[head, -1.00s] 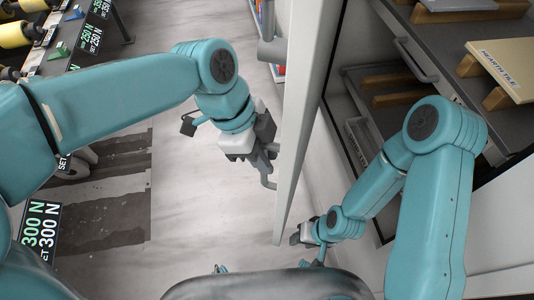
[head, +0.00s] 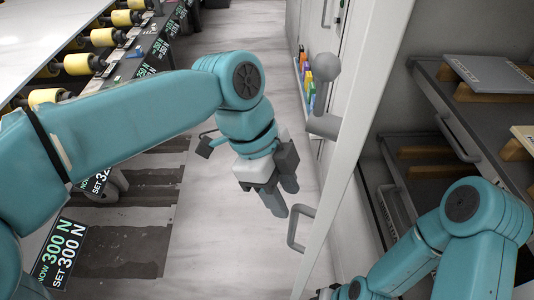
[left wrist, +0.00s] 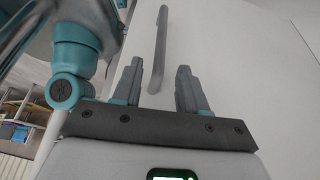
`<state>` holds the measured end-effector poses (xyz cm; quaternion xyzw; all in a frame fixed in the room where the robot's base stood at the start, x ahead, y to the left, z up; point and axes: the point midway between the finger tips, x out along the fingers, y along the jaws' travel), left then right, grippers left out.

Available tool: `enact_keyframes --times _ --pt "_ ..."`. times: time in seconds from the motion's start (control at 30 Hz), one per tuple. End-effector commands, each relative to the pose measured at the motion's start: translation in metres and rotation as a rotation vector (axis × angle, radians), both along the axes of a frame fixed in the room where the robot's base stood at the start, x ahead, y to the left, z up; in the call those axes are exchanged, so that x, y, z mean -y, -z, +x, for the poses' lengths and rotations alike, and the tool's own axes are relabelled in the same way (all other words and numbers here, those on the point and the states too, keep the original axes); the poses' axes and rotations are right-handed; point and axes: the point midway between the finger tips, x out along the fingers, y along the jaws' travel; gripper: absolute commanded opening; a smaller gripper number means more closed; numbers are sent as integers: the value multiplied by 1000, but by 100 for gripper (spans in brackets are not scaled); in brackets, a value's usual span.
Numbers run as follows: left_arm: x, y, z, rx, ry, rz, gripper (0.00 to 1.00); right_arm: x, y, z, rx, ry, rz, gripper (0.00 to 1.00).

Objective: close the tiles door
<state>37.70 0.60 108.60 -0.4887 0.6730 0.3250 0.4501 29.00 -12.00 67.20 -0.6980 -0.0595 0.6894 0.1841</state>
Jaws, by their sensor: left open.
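The tiles door (head: 372,75) is a pale panel seen nearly edge-on in the head view. It stands open beside the dark tile cabinet. A grey bar handle (head: 299,229) sticks out from its left face. My left gripper (head: 282,197) is open and empty, just up and left of the handle, apparently apart from it. In the left wrist view the handle (left wrist: 159,45) stands ahead of the open fingers, in line with the gap between them, with the white door face (left wrist: 230,60) behind. My right gripper (head: 328,292) is mostly cut off at the bottom edge; its jaws are unclear.
Tiles (head: 492,73) lie on wooden supports in the cabinet (head: 440,85) at right. A grey knob-ended lever (head: 325,85) rises by the door. A roller line with yellow rollers (head: 78,64) and force signs (head: 62,255) is at left. The pale floor (head: 225,235) between is clear.

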Motion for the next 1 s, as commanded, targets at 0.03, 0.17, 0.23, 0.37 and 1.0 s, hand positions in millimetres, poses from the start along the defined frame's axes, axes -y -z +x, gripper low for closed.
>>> enact_keyframes --times 0.03,0.17,0.23,0.37,1.0 --pt "-5 -15 3 5 -3 -3 42 0 -3 0 0 0 0 43" --pt "-17 -45 7 4 -3 -2 42 0 -7 0 0 0 0 43" --pt "-23 -58 8 3 -2 -2 42 0 -9 0 0 0 0 43" --pt "-30 -75 10 1 -1 0 42 0 -12 0 0 0 0 43" --pt "-34 -84 11 0 -1 0 42 0 -13 0 0 0 0 0"
